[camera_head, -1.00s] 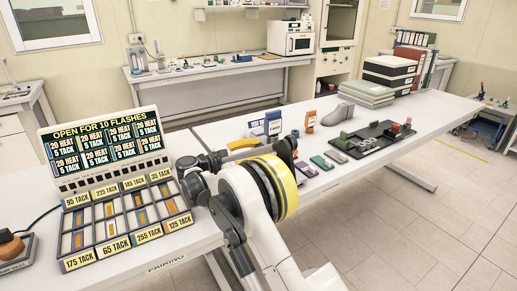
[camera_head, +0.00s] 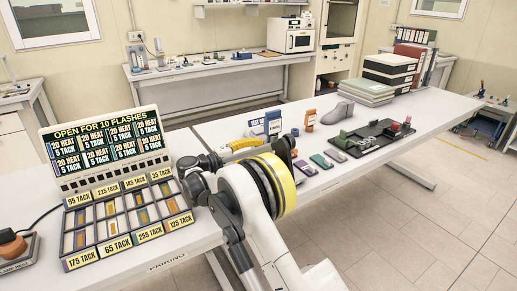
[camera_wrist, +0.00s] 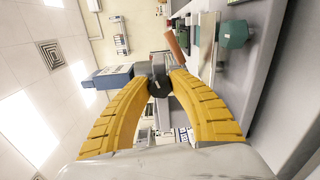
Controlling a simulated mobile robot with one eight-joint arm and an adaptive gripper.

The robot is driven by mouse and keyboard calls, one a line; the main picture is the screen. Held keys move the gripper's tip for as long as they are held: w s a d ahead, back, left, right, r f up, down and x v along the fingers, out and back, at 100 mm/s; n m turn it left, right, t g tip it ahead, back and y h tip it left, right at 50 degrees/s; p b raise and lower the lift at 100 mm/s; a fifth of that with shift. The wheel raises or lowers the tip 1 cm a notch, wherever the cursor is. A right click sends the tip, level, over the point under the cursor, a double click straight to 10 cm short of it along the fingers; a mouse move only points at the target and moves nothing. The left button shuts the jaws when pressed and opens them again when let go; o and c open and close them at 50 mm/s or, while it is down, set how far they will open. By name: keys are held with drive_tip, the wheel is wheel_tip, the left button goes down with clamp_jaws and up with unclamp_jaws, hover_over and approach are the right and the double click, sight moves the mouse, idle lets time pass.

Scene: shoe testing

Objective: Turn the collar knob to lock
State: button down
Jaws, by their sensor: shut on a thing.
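In the wrist view my gripper (camera_wrist: 158,78) has its two ridged yellow fingers closed around a small dark grey, rounded piece (camera_wrist: 158,66), which looks like the collar knob. A short stub shows on its near side. The fingertips cover its sides, and I cannot read any lock mark. In the head view my gripper (camera_head: 259,142) reaches over the table to the right of the label rack. The knob is not clear there, being small and close to the fingers and a dark blue object (camera_head: 285,145).
A lit sign (camera_head: 104,143) and a compartment rack (camera_head: 122,253) with tack labels stand left of my arm. A grey shoe form (camera_head: 338,113), an orange block (camera_head: 310,118) and a black tray (camera_head: 372,147) are to the right.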

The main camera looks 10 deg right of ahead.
drive_tip(key=shift+m, duration=1.7)
drive_tip(key=shift+f, duration=0.1)
drive_tip(key=c, duration=1.1)
unclamp_jaws()
drive_tip(key=shift+c, duration=0.2)
drive_tip(key=v, duration=1.2)
drive_tip(key=shift+d, duration=0.1)
